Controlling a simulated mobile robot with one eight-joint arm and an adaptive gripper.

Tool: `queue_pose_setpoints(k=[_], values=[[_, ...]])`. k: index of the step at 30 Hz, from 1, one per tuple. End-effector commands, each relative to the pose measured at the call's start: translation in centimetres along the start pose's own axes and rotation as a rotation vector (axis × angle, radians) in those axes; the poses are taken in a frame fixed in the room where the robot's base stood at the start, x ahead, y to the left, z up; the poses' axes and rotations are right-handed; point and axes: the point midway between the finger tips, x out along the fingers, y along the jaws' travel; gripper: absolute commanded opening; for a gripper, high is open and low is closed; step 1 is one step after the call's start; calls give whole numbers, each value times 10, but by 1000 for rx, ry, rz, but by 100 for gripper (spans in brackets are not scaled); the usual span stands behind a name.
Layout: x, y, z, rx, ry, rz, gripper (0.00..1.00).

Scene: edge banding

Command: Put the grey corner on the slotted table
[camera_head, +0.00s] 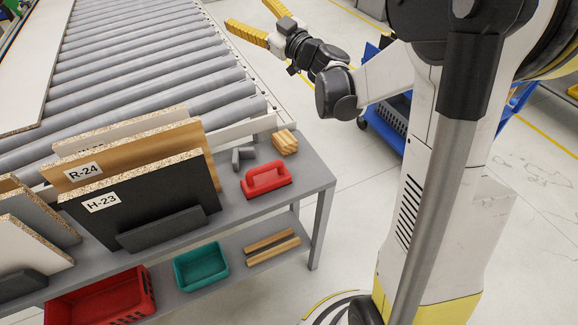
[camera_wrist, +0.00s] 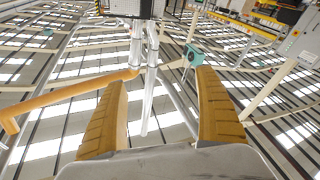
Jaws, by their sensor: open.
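A small grey angled piece (camera_head: 243,155), which looks like the grey corner, lies on the top of a grey workbench (camera_head: 312,176), behind the red-handled block. My gripper (camera_head: 248,14) is raised at the top of the head view, beyond the bench and beside the roller conveyor, well away from the grey piece. Its yellow fingers are spread with nothing between them. In the wrist view the open fingers (camera_wrist: 162,80) point toward the ceiling structure, and no task object shows. I cannot pick out slots in a table top for sure.
A red-handled block (camera_head: 266,179) and a wooden block (camera_head: 285,142) are near the grey piece. Upright panels (camera_head: 140,195) stand on the bench to the left. The roller conveyor (camera_head: 165,60) runs behind. Red (camera_head: 100,300) and green bins (camera_head: 201,266) sit on the lower shelf.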

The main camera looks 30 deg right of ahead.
Motion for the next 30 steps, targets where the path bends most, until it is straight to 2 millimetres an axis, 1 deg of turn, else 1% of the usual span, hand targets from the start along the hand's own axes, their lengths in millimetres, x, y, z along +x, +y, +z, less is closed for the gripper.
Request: queue_pose_setpoints(k=[1, 2, 3, 5, 7, 8, 9, 11, 12, 14, 15, 18, 21, 23, 26, 30], values=[[-8, 10, -24, 11, -23, 105, 82], [-15, 18, -34, 21, -47, 170, 82], [-27, 25, -42, 37, -91, 251, 82], [-50, 30, -47, 69, -177, 353, 82], [-84, 26, -42, 119, -305, 441, 82], [-100, 19, -37, 141, -368, 465, 82], [-124, 7, -28, 174, -458, 487, 82], [-161, -19, -12, 227, -601, 492, 82], [-186, -41, -1, 261, -697, 476, 82], [-223, -77, 14, 310, -833, 431, 82], [-246, -101, 22, 337, -915, 390, 82], [-294, -155, 36, 392, -1074, 279, 82], [-323, -189, 41, 423, -1164, 191, 82], [-333, -200, 42, 433, -1194, 160, 82], [-339, -207, 42, 439, -1213, 139, 82], [-338, -207, 42, 439, -1213, 139, 82]])
